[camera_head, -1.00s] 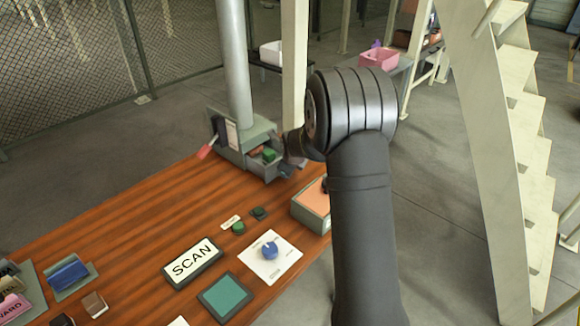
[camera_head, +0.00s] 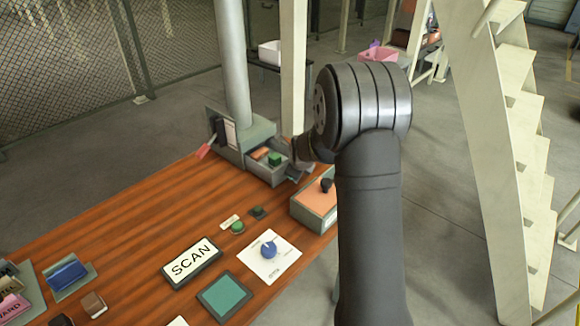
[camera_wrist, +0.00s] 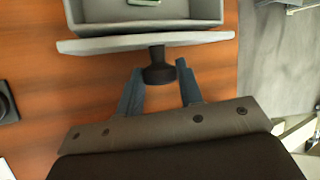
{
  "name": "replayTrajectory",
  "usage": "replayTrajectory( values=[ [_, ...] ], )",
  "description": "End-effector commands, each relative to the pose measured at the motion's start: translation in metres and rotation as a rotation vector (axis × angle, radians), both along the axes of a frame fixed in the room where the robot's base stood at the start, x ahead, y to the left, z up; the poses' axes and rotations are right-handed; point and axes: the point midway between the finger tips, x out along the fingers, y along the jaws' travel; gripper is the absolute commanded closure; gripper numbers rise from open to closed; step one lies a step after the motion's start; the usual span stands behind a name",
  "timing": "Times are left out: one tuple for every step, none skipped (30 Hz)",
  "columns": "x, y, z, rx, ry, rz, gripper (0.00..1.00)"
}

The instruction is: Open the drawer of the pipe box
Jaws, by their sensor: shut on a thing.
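The pipe box (camera_head: 228,152) is a grey-green box at the foot of the grey pipe, on the far end of the wooden table. Its drawer (camera_head: 268,175) stands pulled out, with a green block (camera_head: 275,159) and an orange piece (camera_head: 260,153) inside. In the wrist view the drawer's pale front (camera_wrist: 105,45) spans the top, with a black knob (camera_wrist: 158,73) on it. My gripper (camera_wrist: 160,66) has one finger on each side of the knob and is shut on it. In the head view my wrist partly hides the drawer's front.
A box with an orange top (camera_head: 316,200) and a black knob stands near the drawer, beside my arm. A red-handled lever (camera_head: 206,150) is on the pipe box's left. The table's left middle is clear.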

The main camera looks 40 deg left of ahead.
Motion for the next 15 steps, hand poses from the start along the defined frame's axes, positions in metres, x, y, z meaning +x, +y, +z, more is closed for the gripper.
replayTrajectory(
  values=[
    [0.0003,-0.0073,0.0000,-0.001,0.001,-0.003,1.00],
    [0.0002,-0.0099,-0.0001,-0.001,0.001,-0.003,1.00],
    [0.0001,-0.0120,0.0001,0.000,-0.001,-0.002,1.00],
    [0.0001,-0.0129,0.0003,0.000,-0.002,-0.001,1.00],
    [-0.0001,-0.0132,0.0002,0.001,-0.002,-0.001,1.00],
    [-0.0002,-0.0133,0.0002,0.000,-0.002,0.000,1.00],
    [-0.0001,-0.0131,0.0001,0.000,-0.002,0.000,1.00],
    [-0.0002,-0.0130,0.0001,0.000,-0.002,0.000,1.00],
    [-0.0002,-0.0129,0.0001,0.000,-0.002,0.000,1.00],
    [-0.0002,-0.0128,0.0001,0.000,-0.002,0.000,1.00],
    [-0.0002,-0.0128,0.0001,0.000,-0.002,0.000,1.00],
    [-0.0002,-0.0127,0.0001,0.000,-0.002,0.000,0.64],
    [-0.0002,-0.0127,0.0001,0.000,-0.002,0.000,0.58],
    [-0.0002,-0.0126,0.0000,0.000,-0.002,0.000,0.53],
    [-0.0002,-0.0126,0.0000,0.000,-0.002,0.000,0.45]
  ],
)
